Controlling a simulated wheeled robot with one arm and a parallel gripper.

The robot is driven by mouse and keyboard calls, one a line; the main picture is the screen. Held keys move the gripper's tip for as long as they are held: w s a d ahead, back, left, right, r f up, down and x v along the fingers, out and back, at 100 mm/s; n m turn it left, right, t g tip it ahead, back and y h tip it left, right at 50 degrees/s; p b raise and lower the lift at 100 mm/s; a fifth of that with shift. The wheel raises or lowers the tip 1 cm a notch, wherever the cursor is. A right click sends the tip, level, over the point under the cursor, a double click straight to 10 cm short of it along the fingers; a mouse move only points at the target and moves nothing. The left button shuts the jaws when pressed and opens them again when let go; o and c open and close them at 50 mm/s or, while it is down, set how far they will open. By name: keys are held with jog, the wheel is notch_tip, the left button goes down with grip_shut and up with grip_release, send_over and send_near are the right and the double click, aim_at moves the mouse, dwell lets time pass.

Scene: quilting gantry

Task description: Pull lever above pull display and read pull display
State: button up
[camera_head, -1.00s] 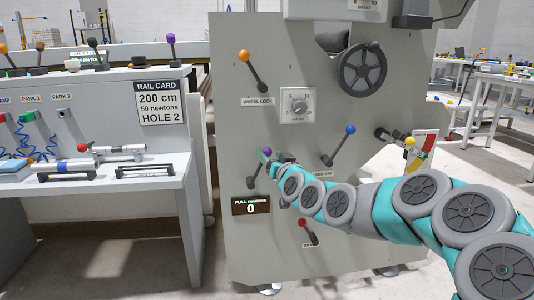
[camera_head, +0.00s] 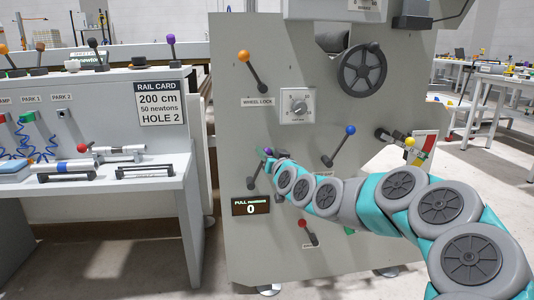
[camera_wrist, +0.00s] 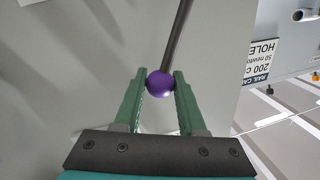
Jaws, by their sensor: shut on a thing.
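The lever above the pull display has a purple ball knob (camera_wrist: 160,83) on a dark rod (camera_wrist: 177,38). In the wrist view my gripper (camera_wrist: 162,84) has its two green fingers on either side of the knob, shut on it. In the head view my gripper (camera_head: 265,156) is at the lever's upper end and partly hides the knob; the rod (camera_head: 252,182) slopes down to its dark pivot. The pull display (camera_head: 251,207) is a dark panel just below the lever, labelled PULL newtons and reading 0.
On the same grey panel are an orange-knobbed wheel lock lever (camera_head: 252,70), a dial (camera_head: 298,105), a handwheel (camera_head: 362,69), a blue-knobbed lever (camera_head: 339,146) and a red-knobbed lever (camera_head: 308,231). A rail card (camera_head: 160,103) on the left bench reads 200 cm, 50 newtons, HOLE 2.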

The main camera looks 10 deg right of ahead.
grip_shut()
dwell(0.9)
